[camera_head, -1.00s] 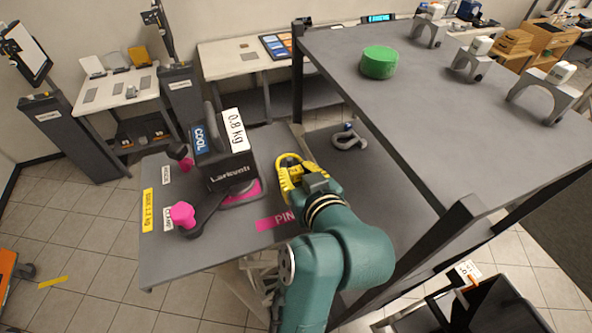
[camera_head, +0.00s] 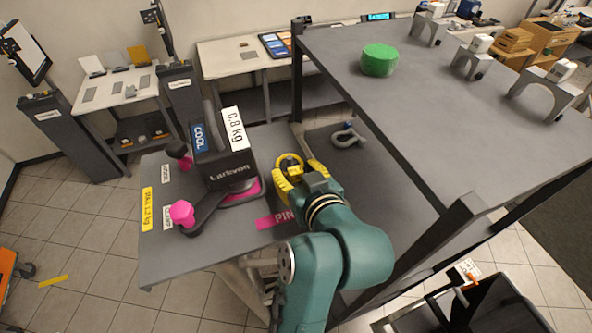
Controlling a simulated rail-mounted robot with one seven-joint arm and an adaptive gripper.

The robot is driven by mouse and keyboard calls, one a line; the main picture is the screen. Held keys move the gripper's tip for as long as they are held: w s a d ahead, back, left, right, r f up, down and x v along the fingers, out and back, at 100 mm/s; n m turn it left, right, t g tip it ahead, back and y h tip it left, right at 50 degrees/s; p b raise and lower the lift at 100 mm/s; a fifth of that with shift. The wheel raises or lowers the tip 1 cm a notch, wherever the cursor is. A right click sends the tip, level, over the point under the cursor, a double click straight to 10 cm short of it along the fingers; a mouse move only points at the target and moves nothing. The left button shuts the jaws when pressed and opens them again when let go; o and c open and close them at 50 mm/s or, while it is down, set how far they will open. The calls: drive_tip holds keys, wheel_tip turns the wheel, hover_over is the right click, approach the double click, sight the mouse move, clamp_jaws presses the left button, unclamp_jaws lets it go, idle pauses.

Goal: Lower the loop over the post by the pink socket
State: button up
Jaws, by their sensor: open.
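A yellow loop (camera_head: 289,158) is at the right side of the near grey table, just beyond my gripper (camera_head: 297,170). My gripper's yellow fingers are spread, one at the loop's near left and one to its right. I cannot tell whether the loop surrounds a post; the fingers and wrist hide that spot. A pink label reading "PIN" (camera_head: 274,219) lies on the table left of my wrist, its right end hidden. A pink patch (camera_head: 246,192) shows under the dark Larkvell device (camera_head: 228,165). No socket opening is clearly visible.
A pink knob (camera_head: 182,213) sits on the device's dark arm. A grey shelf unit (camera_head: 440,100) with upright posts stands close on the right, carrying a green cylinder (camera_head: 379,60). A grey curved piece (camera_head: 347,137) lies on its lower shelf.

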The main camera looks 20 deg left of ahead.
drive_tip(key=v, duration=1.2)
drive_tip(key=shift+r, duration=0.1)
